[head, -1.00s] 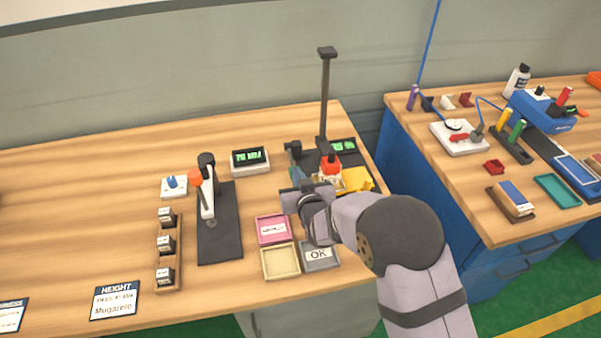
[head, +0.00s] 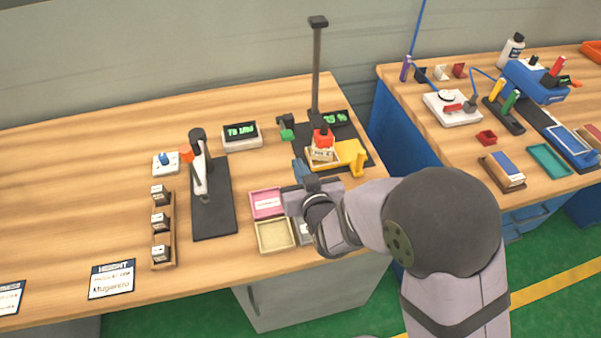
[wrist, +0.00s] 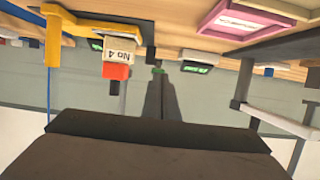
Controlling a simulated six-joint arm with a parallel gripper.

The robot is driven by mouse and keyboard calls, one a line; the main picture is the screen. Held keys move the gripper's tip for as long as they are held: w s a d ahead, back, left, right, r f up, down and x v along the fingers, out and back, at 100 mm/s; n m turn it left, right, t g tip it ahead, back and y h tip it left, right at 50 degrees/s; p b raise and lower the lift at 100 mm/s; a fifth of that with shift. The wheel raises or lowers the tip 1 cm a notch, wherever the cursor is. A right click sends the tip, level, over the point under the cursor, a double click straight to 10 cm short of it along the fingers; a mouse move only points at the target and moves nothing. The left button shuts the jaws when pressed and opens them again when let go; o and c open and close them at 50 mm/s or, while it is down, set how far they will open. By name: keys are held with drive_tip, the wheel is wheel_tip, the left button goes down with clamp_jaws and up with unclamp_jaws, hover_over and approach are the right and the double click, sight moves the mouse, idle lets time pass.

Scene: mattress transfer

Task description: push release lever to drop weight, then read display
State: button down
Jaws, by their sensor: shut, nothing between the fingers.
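The drop-weight station has a tall dark post (head: 316,70) on a black base. A pale block marked No 4 with a red, black-topped piece (head: 322,142) on it stands on the yellow part (head: 352,156). In the wrist view this block (wrist: 119,50) appears upside down. A green-tipped lever (head: 287,134) is left of the post. The station's display (head: 336,119) is lit green; I cannot read it surely. My gripper (head: 299,168) is shut and empty, in front of the station and apart from the green tip.
A pink tray (head: 267,215) and a beige tray (head: 275,248) are near my gripper; a grey tray is partly hidden by my arm. A white box display (head: 241,143) and a height gauge (head: 213,215) stand left.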

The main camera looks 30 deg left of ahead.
drive_tip(key=shift+s+d, duration=0.4)
drive_tip(key=w+d+m+g+h+p, duration=0.15)
drive_tip(key=d+h, duration=0.25)
drive_tip(key=d, duration=0.8)
drive_tip(key=w+d+m+g+h+p, duration=0.1)
drive_tip(key=d+m+g+h+p, duration=0.15)
drive_tip(key=d, duration=1.05)
drive_tip(key=s+d+r+m+g+h+p, duration=0.3)
drive_tip(key=s+d+m+g, duration=0.2)
drive_tip(key=s+d, duration=1)
drive_tip(key=shift+d+r+g, duration=0.15)
drive_tip(key=shift+d+g, duration=0.35)
drive_tip(key=shift+d, duration=0.6)
drive_tip(key=shift+h, duration=0.25)
